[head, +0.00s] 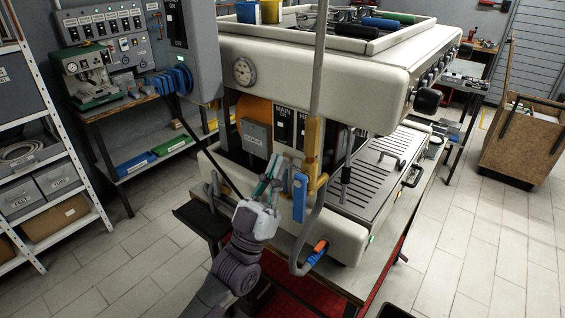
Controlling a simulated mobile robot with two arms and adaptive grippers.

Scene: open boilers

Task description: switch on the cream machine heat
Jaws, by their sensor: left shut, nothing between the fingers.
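The large cream machine (325,70) stands on a bench in the middle of the view. On its near side is a black panel labelled MAIN (285,122), with ON under it. Beside it is a second black panel starting "HE" (302,128), partly hidden by the grey pipe and its brass sleeve. I cannot read the switch positions. My left gripper (273,167) is shut and empty, in front of the machine's lower body and below the two panels. Whether it touches anything is unclear. My right gripper is not in view.
A grey pipe (319,70) with a brass sleeve and a blue lever (299,197) hangs close to the right of my gripper. A grey box (257,137) sits behind it. A shelf rack (35,150) stands left, a wooden cart (522,140) right. The right floor is clear.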

